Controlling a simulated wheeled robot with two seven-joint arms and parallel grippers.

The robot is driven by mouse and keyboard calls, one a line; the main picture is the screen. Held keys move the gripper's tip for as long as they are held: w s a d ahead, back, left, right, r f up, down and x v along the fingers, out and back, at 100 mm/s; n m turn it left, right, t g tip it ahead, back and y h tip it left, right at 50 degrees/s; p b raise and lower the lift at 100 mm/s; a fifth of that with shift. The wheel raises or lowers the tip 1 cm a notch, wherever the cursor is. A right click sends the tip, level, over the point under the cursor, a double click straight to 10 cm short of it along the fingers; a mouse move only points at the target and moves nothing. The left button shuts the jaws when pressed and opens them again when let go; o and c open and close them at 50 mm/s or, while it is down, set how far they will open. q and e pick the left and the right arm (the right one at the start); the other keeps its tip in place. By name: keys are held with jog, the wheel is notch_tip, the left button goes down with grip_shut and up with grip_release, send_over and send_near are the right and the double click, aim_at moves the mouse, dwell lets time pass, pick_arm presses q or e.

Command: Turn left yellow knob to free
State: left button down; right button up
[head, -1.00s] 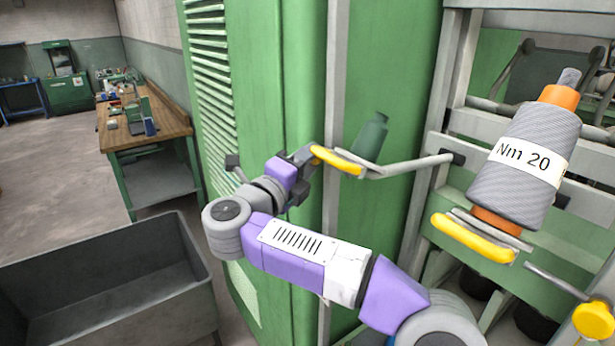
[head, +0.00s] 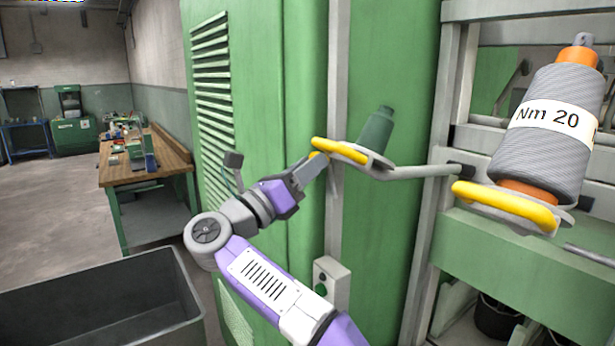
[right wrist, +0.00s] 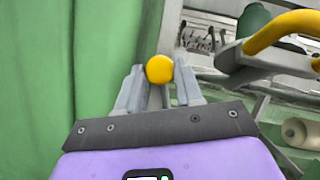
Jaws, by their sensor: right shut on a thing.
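A yellow knob (right wrist: 160,68) shows as a small ball between the fingertips of my right gripper (right wrist: 159,88) in the right wrist view. The ring is on a grey bracket arm (head: 425,171), beside a dark green cone (head: 377,128). My left gripper is out of view.
A tall green cabinet (head: 285,90) stands right behind my right arm. A large grey spool marked "Nm 20" (head: 545,130) stands above another yellow ring (head: 505,203) at the right. A dark grey bin (head: 95,300) is at lower left, a wooden bench (head: 150,165) beyond.

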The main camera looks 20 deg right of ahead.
jog(key=shift+w+m+g+h, duration=0.1)
jog(key=shift+m+g+h, duration=0.45)
jog(key=shift+m, duration=0.9)
jog(key=shift+m+g+h, duration=0.15)
jog(key=shift+m+g, duration=0.7)
jog(key=shift+m, duration=0.9)
jog(key=o, duration=0.8)
jog(key=shift+o, duration=1.1)
